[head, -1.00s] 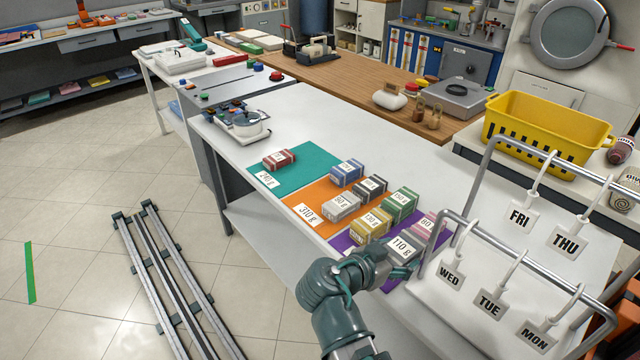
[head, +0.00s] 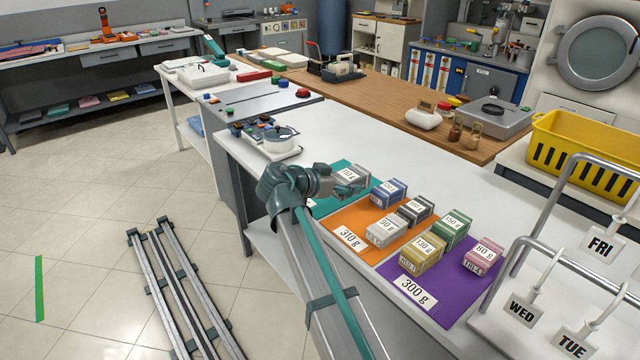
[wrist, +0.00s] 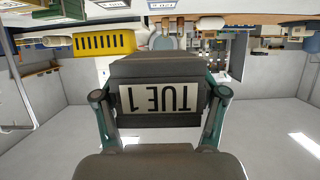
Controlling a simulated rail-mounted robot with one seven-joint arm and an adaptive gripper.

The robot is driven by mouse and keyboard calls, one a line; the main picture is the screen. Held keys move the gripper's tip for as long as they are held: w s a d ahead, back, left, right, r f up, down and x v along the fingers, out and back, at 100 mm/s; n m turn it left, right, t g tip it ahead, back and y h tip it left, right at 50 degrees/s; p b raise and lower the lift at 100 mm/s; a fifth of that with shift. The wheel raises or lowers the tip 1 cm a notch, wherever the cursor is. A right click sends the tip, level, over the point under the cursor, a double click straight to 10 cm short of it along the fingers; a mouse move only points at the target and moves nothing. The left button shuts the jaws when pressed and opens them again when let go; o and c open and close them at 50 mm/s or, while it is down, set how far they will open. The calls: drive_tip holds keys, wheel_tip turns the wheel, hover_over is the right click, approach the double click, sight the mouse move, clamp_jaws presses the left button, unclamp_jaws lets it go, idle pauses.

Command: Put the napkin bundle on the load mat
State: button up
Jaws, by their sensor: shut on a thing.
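The orange mat (head: 368,215) is marked 310 g and the purple mat (head: 455,290) 300 g.
Blue (head: 388,193), black (head: 415,210) and light grey (head: 388,230) bundles stand on the orange mat. Yellow (head: 420,253), green (head: 451,231) and pink (head: 483,253) ones stand on purple. A tray with a round dish (head: 278,140) is behind left; a tag rack (head: 560,262) stands right.

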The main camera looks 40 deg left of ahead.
drive_tip(key=w+a+f, duration=0.2)
drive_tip(key=a+f, duration=0.1)
drive_tip(key=w+a+f+p, duration=0.1)
drive_tip(key=w+a+f, duration=0.2)
drive_tip(key=a, duration=0.1)
drive_tip(key=w+a+f, duration=0.3)
drive_tip(key=a, duration=0.1)
drive_tip(key=shift+w+a+f+p, duration=0.15)
drive_tip(key=shift+w+f+p, duration=0.05)
drive_tip(key=shift+f+p, duration=0.5)
drive_tip(key=shift+f, duration=1.25)
drive_tip(key=shift+f, duration=0.1)
drive_tip(key=shift+f, duration=0.1)
drive_tip(key=o, duration=1.2)
drive_tip(key=shift+o, duration=0.2)
